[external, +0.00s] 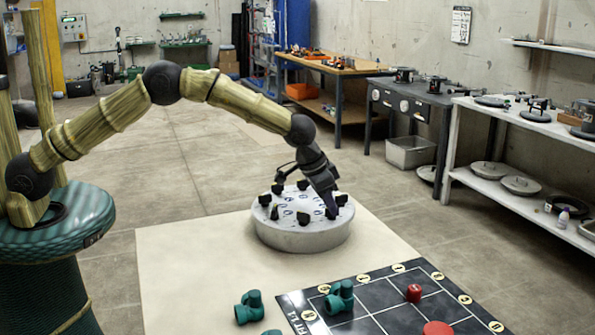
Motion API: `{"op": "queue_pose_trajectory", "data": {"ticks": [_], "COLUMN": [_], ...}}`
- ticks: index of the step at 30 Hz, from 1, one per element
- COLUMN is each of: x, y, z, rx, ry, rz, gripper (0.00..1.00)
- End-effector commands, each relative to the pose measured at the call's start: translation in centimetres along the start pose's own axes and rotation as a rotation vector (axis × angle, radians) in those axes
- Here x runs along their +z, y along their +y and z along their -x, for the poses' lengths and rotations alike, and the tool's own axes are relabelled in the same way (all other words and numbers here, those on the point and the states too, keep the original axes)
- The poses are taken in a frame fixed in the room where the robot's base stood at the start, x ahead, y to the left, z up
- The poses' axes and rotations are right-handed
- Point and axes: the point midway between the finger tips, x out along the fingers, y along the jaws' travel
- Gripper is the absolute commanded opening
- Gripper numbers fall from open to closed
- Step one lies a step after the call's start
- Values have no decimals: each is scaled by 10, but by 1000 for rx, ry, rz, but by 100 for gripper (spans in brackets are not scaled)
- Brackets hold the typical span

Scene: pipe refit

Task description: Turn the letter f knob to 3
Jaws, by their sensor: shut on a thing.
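A round grey drum (301,236) stands on the pale mat, with several black knobs around the edge of its top and small blue marks further in. My gripper (331,210) points down at the right front of the drum top. It is shut on a black knob there, which is mostly hidden by the fingers. Other black knobs stand free, such as a front knob (303,218) and a right knob (341,199). The letters and numbers are too small to read, so I cannot tell which knob is the letter f one.
A black grid board (385,308) lies at the front right of the pale mat (190,265). Benches stand behind.

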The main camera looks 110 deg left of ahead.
Motion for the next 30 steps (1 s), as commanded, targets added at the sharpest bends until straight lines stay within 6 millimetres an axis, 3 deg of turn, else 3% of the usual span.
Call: {"op": "queue_pose_trajectory", "data": {"ticks": [30], "x": [-4], "y": [-5], "z": [0], "rx": [350], "ry": [3], "rz": [-832], "gripper": [0]}}
